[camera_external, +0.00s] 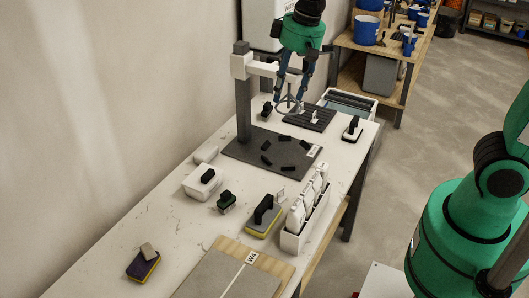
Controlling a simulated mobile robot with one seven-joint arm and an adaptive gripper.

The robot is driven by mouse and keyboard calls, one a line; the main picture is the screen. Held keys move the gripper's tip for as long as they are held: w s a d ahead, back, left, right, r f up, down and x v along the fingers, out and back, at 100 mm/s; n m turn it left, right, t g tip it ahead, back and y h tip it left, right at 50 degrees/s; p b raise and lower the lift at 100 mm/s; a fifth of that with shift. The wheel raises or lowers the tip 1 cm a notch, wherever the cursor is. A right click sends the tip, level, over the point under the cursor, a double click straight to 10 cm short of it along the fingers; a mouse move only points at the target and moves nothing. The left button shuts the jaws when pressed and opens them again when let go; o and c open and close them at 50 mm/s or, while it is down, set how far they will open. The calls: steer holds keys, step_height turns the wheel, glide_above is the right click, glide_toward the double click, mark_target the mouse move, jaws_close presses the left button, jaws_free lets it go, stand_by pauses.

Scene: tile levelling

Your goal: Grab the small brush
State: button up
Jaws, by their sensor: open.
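A small dark block with a green part and what looks like a bristled edge (226,201) lies on the white worktable, left of the yellow-edged float; it looks like the small brush, but it is too small to be sure. My gripper (290,99) is at the far end of the table, pointing down with its two dark fingers apart and nothing visible between them. It is well behind and to the right of the brush-like item, above the dark mat area beside the stand.
A grey post stand (243,100) rises from a dark plate (240,152) close to my gripper. A yellow-edged float (263,217), a white caddy with bottles (293,242), a white box (198,190) and a sponge block (143,265) stand around the brush-like item. The left front tabletop is mostly clear.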

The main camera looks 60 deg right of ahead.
steer(key=w+a+f+g, duration=0.1)
steer(key=w+a+f, duration=0.3)
steer(key=w+f, duration=0.6)
steer(key=m+g+b, duration=0.1)
steer(key=b, duration=0.1)
glide_above(226, 193)
step_height(226, 193, down, 13)
steer(key=shift+s+d+f, duration=0.1)
steer(key=shift+d+f, duration=0.1)
steer(key=shift+f, duration=0.1)
steer(key=shift+f+b, duration=0.6)
steer(key=shift+f, duration=3.6)
steer(key=shift+w+a+f+b, duration=0.1)
steer(key=shift+f+b, duration=0.35)
steer(key=shift+f, duration=0.9)
steer(key=shift+w+a+f+b, duration=0.1)
steer(key=shift+f+b, duration=0.35)
steer(key=shift+f, duration=0.85)
